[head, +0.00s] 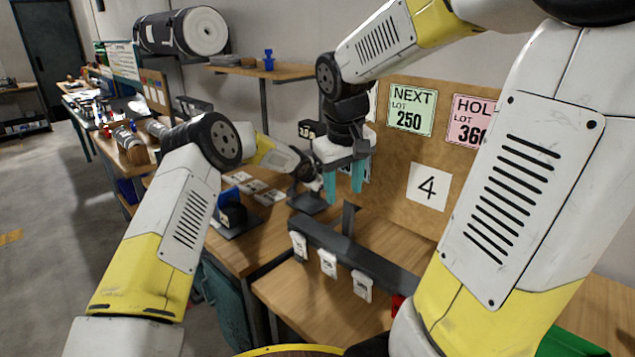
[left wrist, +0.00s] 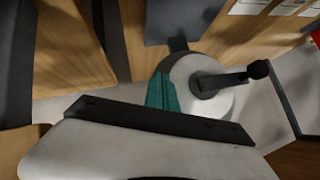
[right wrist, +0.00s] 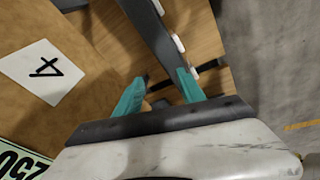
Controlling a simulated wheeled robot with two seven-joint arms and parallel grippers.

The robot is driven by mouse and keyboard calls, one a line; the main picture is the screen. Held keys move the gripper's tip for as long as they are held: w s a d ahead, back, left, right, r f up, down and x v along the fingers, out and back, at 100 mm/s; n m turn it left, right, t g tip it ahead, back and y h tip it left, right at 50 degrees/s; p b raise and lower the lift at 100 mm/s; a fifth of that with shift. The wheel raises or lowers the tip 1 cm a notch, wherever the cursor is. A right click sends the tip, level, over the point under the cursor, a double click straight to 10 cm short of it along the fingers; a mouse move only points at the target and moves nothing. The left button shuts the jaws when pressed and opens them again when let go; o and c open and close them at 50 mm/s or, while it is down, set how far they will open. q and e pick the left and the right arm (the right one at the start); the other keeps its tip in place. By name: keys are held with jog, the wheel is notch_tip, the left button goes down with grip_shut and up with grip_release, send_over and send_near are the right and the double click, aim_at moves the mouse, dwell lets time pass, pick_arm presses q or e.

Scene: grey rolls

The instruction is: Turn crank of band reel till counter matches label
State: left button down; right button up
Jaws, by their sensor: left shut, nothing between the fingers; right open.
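In the left wrist view a pale round reel face (left wrist: 212,101) carries a dark crank arm (left wrist: 222,80) with a black knob (left wrist: 258,69). My left gripper (left wrist: 162,92) is shut and empty beside the reel's rim, apart from the knob. In the head view its hand (head: 303,168) is partly hidden by my right gripper (head: 345,176), which is open, empty and pointing down above the bench. A small dark box with pale digits (head: 311,129), perhaps the counter, is too small to read. A green label (head: 410,110) reads NEXT LOT 250; a pink label (head: 473,121) reads HOLD, its number partly covered.
A white card with a 4 (head: 429,187) hangs on the brown board. A dark rail (head: 375,262) with white tags crosses the bench (head: 310,297). A blue-and-dark holder (head: 233,214) stands left of the rail. A shelf (head: 262,72) and a large roll (head: 180,32) are behind.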

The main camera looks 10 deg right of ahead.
pick_arm(q)
jog(key=shift+a, duration=0.3)
pick_arm(e)
jog(key=s+a+r+m+t+y, duration=0.1)
jog(key=s+a+r, duration=0.1)
jog(key=s, duration=0.4)
jog(key=s+a+r+m+t+y, duration=0.1)
jog(key=s+a+r+t+y, duration=0.1)
jog(key=s, duration=0.4)
jog(key=shift+a, duration=0.7)
pick_arm(q)
jog(key=shift+f, duration=0.1)
pick_arm(e)
jog(key=shift+s, duration=0.15)
pick_arm(q)
jog(key=shift+f, duration=0.5)
